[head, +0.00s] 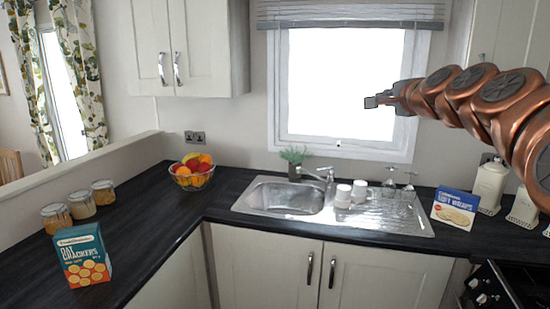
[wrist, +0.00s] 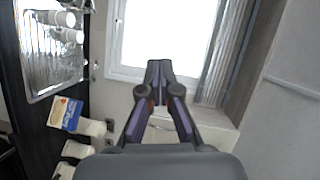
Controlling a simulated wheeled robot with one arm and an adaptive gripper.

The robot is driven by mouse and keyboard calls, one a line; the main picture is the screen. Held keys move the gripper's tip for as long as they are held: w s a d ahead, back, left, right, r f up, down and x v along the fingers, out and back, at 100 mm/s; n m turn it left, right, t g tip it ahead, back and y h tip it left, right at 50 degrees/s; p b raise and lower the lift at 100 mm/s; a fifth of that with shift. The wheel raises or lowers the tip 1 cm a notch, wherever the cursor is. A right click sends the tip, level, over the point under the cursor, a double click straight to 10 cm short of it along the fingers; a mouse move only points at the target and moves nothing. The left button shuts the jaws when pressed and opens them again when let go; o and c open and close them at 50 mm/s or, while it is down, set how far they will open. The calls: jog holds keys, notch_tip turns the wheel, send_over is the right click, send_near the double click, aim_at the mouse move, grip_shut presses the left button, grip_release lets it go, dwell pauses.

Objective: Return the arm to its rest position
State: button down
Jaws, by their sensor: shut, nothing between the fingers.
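My copper-coloured arm reaches in from the right edge of the head view, raised above the counter. My gripper (head: 373,101) is at its left end, in front of the bright window and well above the sink. In the wrist view my gripper (wrist: 160,66) shows with its two fingers together and nothing between them. The wrist view is turned on its side, with the counter along its left.
The dark counter (head: 120,256) holds a cracker box (head: 82,257), jars, a fruit bowl (head: 192,173), a sink (head: 285,198) with cups and glasses, a blue-and-white box (head: 454,209) and white canisters (head: 489,186). Wall cupboards (head: 190,45) hang left and right of the window.

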jog(key=s+a+f+n+g+y, duration=0.1)
jog(key=s+a+f+n+g, duration=0.3)
jog(key=s+a+f, duration=0.55)
jog(key=s+a+f+n+g, duration=0.4)
jog(key=s+f, duration=0.3)
jog(key=f, duration=0.8)
jog(key=s+d+f+n+g+h, duration=0.1)
jog(key=s+f, duration=0.4)
jog(key=s, duration=0.5)
jog(key=s+d+f+n+g+h, duration=0.1)
jog(key=s+f+g, duration=0.4)
jog(key=s, duration=0.5)
jog(key=s+d+f+n+g+h, duration=0.1)
jog(key=s+d+f+n+g, duration=0.2)
jog(key=s+f, duration=0.4)
jog(key=s+n+g, duration=0.1)
jog(key=s, duration=0.3)
jog(key=shift+d+f+n, duration=0.15)
jog(key=shift+f+n, duration=0.1)
jog(key=shift+n, duration=0.15)
jog(key=shift+s, duration=0.1)
